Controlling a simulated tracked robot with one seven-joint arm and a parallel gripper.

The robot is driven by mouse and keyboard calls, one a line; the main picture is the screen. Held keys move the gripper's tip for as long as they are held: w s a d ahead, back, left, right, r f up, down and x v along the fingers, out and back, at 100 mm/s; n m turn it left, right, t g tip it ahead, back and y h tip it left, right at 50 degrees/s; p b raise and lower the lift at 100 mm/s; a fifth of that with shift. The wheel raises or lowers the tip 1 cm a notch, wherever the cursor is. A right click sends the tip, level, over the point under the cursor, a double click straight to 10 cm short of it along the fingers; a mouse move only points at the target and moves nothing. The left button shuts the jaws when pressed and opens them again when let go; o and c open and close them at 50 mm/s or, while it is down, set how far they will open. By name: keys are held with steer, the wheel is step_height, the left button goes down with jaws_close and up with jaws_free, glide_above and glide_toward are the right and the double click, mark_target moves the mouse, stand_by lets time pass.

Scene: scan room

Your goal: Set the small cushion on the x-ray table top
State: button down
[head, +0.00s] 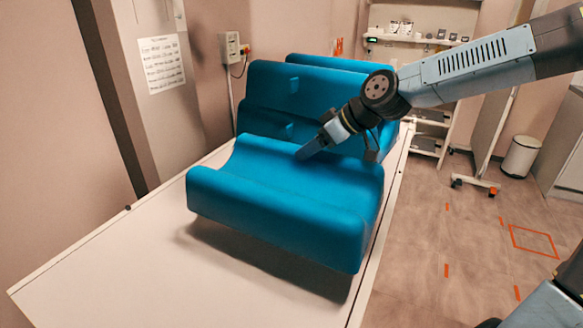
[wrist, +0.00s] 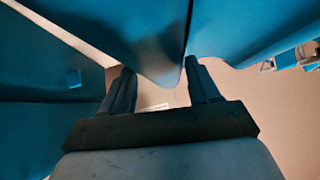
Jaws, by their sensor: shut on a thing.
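The small cushion (head: 275,200) is a blue piece with thick rounded edges and a dipped middle. My gripper (head: 340,153) is shut on its back edge, one finger lying over its upper face. The cushion is tilted above the white x-ray table top (head: 110,265), with a dark shadow beneath its front edge. Whether its back part touches anything is hidden. In the wrist view the cushion (wrist: 150,40) fills the top middle, with its edge between the two fingers of my gripper (wrist: 158,75).
Larger blue cushions (head: 275,88) stand on the table just behind the small one. The front left of the table top is bare. A wall box (head: 231,48) hangs at the left. A shelf (head: 420,38), a white bin (head: 522,157) and open floor lie right.

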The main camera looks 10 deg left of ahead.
steer(key=w+a+f, duration=0.4)
steer(key=w+f, duration=0.5)
steer(key=f, duration=0.2)
steer(key=shift+a+f, duration=0.2)
steer(key=shift+a, duration=0.2)
steer(key=shift+c, duration=1.2)
jaws_free()
steer(key=v, duration=1.2)
